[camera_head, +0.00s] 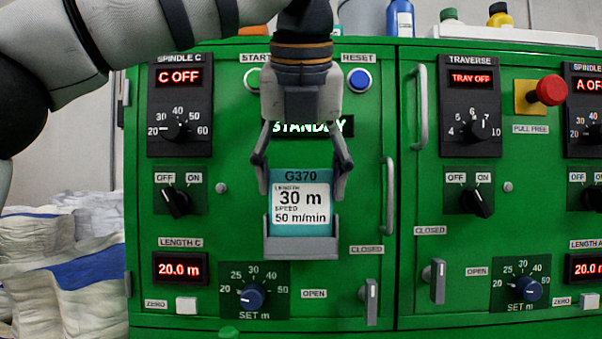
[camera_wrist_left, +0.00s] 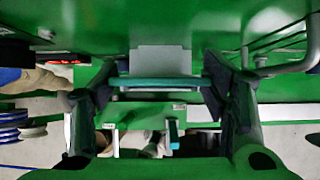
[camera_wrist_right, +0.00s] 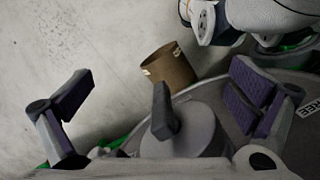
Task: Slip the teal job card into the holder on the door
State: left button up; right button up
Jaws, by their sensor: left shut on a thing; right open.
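The teal job card (camera_head: 301,203), marked G370, 30 m and 50 m/min, stands upright at the grey holder (camera_head: 301,247) on the green door (camera_head: 350,160). Its lower edge is hidden behind the holder's front lip. My left gripper (camera_head: 303,192) points down from above and is shut on the card's side edges. In the left wrist view the card shows edge-on as a teal strip (camera_wrist_left: 160,82) between the fingers, beside the grey holder plate (camera_wrist_left: 160,60). My right gripper (camera_wrist_right: 158,100) is open and empty, away from the panel; it is not in the head view.
A door handle (camera_head: 389,195) and a latch lever (camera_head: 371,302) stand out right of the holder. A SET m knob (camera_head: 251,296) sits below left. The red stop button (camera_head: 550,90) is at right. A brown cardboard roll (camera_wrist_right: 170,67) shows in the right wrist view.

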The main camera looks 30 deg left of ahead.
pick_arm(q)
jog(key=shift+f, duration=0.35)
dwell(0.5)
jog(key=o, duration=1.1)
jog(key=shift+r, duration=0.1)
jog(key=v, duration=0.7)
jog(key=shift+s+d+r, duration=0.1)
jog(key=shift+s+r, duration=0.05)
jog(key=shift+s, duration=0.05)
